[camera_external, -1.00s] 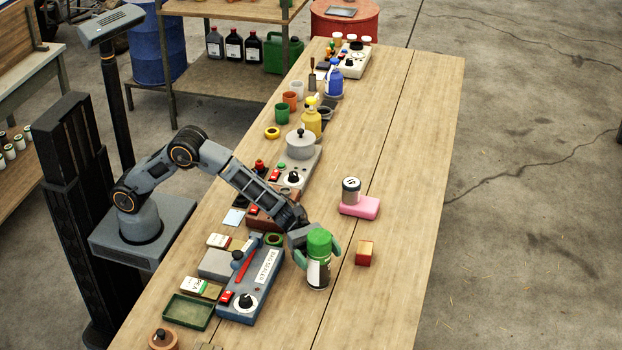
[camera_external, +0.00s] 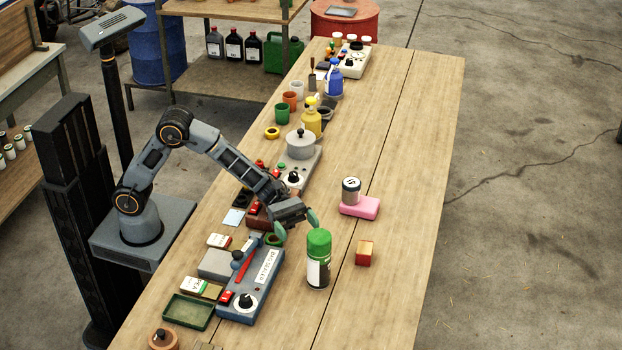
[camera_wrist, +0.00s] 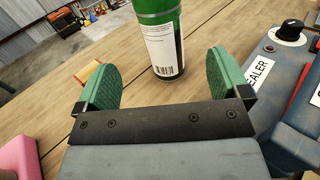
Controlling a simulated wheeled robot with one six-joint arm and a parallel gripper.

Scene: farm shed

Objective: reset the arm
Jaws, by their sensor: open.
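My gripper (camera_external: 296,228) is open and empty above the wooden table (camera_external: 420,130). Its two green finger pads are spread apart in the wrist view (camera_wrist: 158,82). A green spray can with a white label (camera_external: 319,260) stands upright on the table, just to the lower right of my gripper. The can also shows in the wrist view (camera_wrist: 160,35), beyond the gap between the pads and apart from them. My arm is bent up at the elbow.
A blue-grey bag sealer (camera_external: 262,280) lies near the can. A red block (camera_external: 365,253) and a pink block (camera_external: 362,207) with a small can (camera_external: 351,190) on it stand to the right. A green tray (camera_external: 188,311) is lower left. The table's right side is mostly clear.

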